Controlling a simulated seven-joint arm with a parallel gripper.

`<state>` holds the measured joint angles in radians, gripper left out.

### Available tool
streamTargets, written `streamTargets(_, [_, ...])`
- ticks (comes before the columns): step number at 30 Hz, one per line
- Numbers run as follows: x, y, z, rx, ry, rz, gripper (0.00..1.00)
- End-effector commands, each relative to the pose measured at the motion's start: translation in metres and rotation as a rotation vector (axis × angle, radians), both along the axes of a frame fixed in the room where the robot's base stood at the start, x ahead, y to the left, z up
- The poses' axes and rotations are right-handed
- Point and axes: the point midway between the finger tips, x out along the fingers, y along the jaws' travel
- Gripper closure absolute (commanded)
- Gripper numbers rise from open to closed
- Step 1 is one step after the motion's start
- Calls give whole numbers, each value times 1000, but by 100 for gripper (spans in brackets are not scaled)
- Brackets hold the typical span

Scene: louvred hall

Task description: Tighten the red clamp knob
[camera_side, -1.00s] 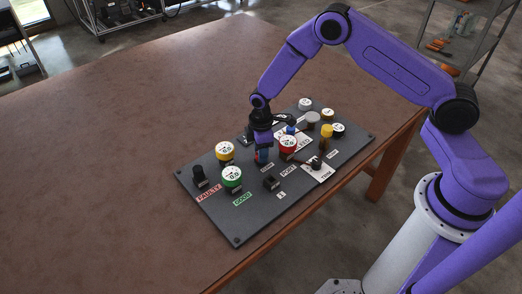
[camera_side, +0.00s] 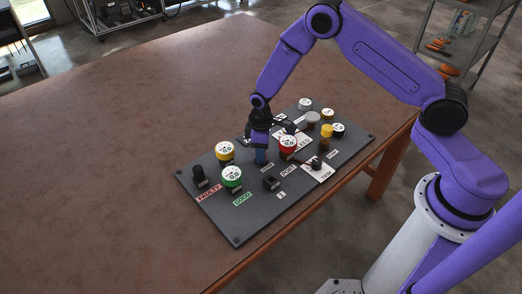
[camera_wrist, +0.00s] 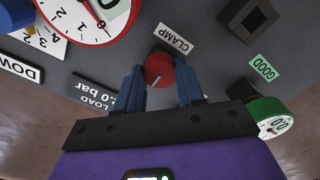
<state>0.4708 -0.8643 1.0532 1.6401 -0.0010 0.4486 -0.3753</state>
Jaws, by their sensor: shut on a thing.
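The red clamp knob (camera_wrist: 159,70) is round with a pale pointer line. It sits between the two blue fingers of my gripper (camera_wrist: 160,80) in the wrist view, beside the CLAMP label (camera_wrist: 173,38). The gripper is shut on it. In the side view my gripper (camera_side: 261,156) points down at the panel, and its blue finger hides the knob.
The dark panel (camera_side: 240,215) lies on a brown table (camera_side: 110,150). A red-rimmed gauge (camera_side: 288,145) stands close to the right of my gripper. The table's left is clear.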

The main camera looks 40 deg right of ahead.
Motion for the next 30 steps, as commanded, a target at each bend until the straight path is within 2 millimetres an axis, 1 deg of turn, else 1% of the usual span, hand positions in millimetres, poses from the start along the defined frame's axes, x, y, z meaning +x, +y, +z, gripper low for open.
streamTargets(2, [0, 0, 1, 1, 0, -3, 93])
streamTargets(3, [0, 0, 1, 1, 0, -3, 49])
streamTargets(4, [0, 0, 1, 1, 0, -3, 39])
streamTargets(5, [0, 0, 0, 1, 0, -2, 37])
streamTargets(13, [0, 0, 1, 1, -1, 0, 37])
streamTargets(17, [1, 0, 7, 1, -1, 0, 37])
streamTargets(20, [1, 1, 18, 2, -4, 1, 37])
streamTargets(23, [1, 1, 35, 2, -4, 0, 37])
streamTargets(30, [1, 1, 82, 3, -4, 0, 37])
